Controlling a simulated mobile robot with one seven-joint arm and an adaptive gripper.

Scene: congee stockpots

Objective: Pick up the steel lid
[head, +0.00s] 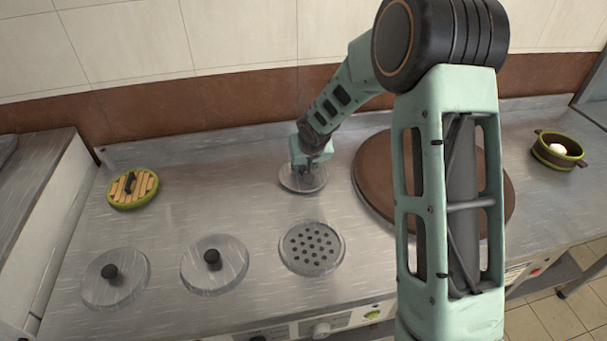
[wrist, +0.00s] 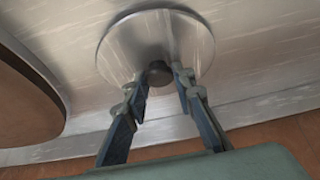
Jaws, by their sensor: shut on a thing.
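A round steel lid (head: 292,182) lies at the back middle of the steel counter, under my gripper (head: 307,167). In the wrist view the same steel lid (wrist: 115,52) fills the upper middle, with its dark knob (wrist: 158,72) between the two fingertips of my gripper (wrist: 159,78). My gripper is shut on the knob. The frames do not show clearly whether the lid touches the counter. Two more steel lids with black knobs, a left one (head: 118,288) and a right one (head: 226,275), lie at the front left.
A perforated steel disc (head: 311,258) sits in front of the gripped lid. A large brown round cover (head: 374,174) is to its right, partly hidden by my arm. A slatted green-rimmed lid (head: 120,203) is back left. A small green-brown pot (head: 545,157) holding something white is far right.

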